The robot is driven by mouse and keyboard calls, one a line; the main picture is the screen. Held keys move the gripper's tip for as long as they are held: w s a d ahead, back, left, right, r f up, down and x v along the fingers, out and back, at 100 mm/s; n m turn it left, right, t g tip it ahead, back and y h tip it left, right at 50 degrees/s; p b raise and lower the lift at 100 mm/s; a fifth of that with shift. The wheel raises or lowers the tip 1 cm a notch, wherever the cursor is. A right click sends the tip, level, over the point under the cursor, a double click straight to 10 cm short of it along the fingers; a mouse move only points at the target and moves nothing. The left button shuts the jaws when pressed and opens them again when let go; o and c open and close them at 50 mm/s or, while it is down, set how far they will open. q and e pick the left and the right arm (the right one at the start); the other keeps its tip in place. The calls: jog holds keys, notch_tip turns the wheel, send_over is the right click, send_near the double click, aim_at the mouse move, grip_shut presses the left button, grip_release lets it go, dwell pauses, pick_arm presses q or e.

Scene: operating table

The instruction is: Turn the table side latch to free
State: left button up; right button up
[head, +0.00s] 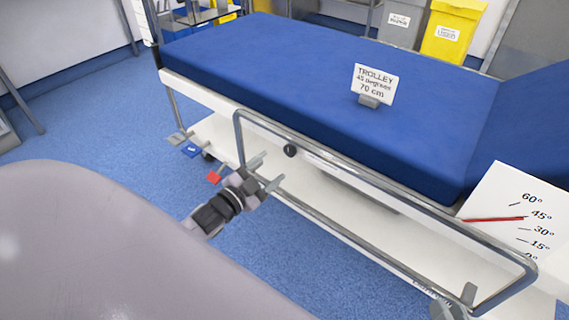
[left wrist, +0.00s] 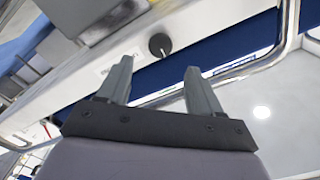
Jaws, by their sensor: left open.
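The side latch shows as a round black knob (head: 290,151) on the near side of the table, by the upper rail. In the left wrist view the knob (left wrist: 159,45) has a pale mark across its face and sits just above the gap between my fingertips. My left gripper (head: 268,170) is open and empty, left of and below the knob, apart from it. Its two fingers (left wrist: 159,66) point toward the side panel. What seems to be my right gripper (head: 455,300) is partly in view at the bottom right; its jaw state is unclear.
A metal side rail (head: 345,170) loops around the knob. The blue mattress (head: 270,65) carries a trolley sign (head: 375,82). An angle scale board (head: 510,215) with a red pointer stands at the right. Red (head: 214,177) and blue (head: 191,151) pedals are low at left.

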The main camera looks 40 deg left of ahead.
aim_at(289, 152)
pick_arm(q)
jog(key=shift+w+d+b, duration=0.15)
jog(key=shift+w+b, duration=0.5)
jog(key=shift+w, duration=1.1)
jog(key=shift+w+d+b, duration=0.1)
jog(key=shift+w+b, duration=0.55)
jog(key=shift+w, duration=1.05)
pick_arm(e)
jog(key=shift+s+d+f+n+t+h, duration=0.15)
jog(key=shift+d+n+t+h, duration=0.15)
jog(key=shift+d+n+t, duration=0.4)
jog(key=shift+d, duration=0.15)
pick_arm(q)
jog(key=c, duration=1.1)
